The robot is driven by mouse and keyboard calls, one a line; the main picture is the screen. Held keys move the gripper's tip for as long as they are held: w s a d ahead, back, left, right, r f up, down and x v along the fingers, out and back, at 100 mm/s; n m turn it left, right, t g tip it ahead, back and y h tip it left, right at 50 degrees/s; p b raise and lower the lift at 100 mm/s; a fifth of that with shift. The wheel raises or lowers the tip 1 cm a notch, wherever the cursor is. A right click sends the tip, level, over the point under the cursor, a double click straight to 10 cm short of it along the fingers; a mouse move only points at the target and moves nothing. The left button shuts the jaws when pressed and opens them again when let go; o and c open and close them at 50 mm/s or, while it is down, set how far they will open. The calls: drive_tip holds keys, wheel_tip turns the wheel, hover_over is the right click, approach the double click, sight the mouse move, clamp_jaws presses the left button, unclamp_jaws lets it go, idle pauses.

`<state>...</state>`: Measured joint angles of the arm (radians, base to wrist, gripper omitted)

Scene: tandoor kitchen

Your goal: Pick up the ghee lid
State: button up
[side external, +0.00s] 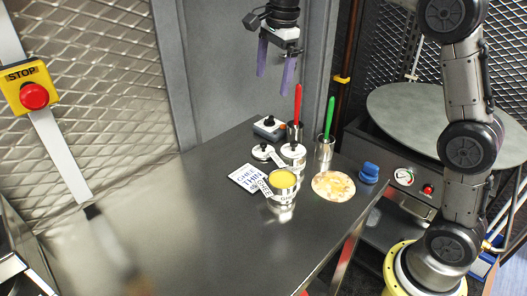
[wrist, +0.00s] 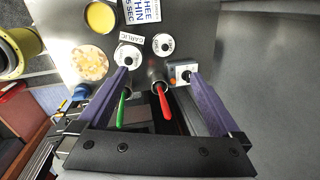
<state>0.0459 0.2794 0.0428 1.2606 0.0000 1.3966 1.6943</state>
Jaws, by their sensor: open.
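Two round white lids with black knobs stand close together on the steel table. One lid (side external: 262,152) lies low on the table and also shows in the wrist view (wrist: 163,44); I take it as the ghee lid, though its lettering is too small to read surely. The other (side external: 293,151) sits higher, on a tin, with a GARLIC label beside it in the wrist view (wrist: 129,56). The ghee tin (side external: 283,196), uncovered, shows yellow ghee. My gripper (side external: 274,83) hangs open and empty well above the table, purple fingers pointing down, toward the back.
Red-handled (side external: 297,106) and green-handled (side external: 329,117) tools stand upright in metal cups behind and right of the lids. A grey box with a black knob (side external: 268,127) is behind. A GHEE THIN card (side external: 246,178), flatbread (side external: 333,186) and blue object (side external: 369,172) lie nearby. The table's left is clear.

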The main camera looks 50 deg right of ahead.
drive_tip(key=w+d+f+g, duration=0.1)
drive_tip(key=w+f, duration=0.5)
drive_tip(key=f, duration=0.2)
hover_over(263, 144)
drive_tip(key=shift+g, duration=0.4)
drive_tip(key=f, duration=1)
drive_tip(key=shift+w+a, duration=0.2)
drive_tip(key=shift+a, duration=0.2)
drive_tip(key=shift+s+d+f, duration=0.1)
drive_tip(key=shift+d+f, duration=0.05)
drive_tip(key=shift+f, duration=0.8)
drive_tip(key=shift+s+d+f, duration=0.1)
drive_tip(key=shift+d+f, duration=0.05)
drive_tip(key=shift+f, duration=0.85)
drive_tip(key=shift+d+f, duration=0.15)
drive_tip(key=shift+f, duration=0.8)
drive_tip(key=c, duration=1)
drive_tip(key=shift+r, duration=0.15)
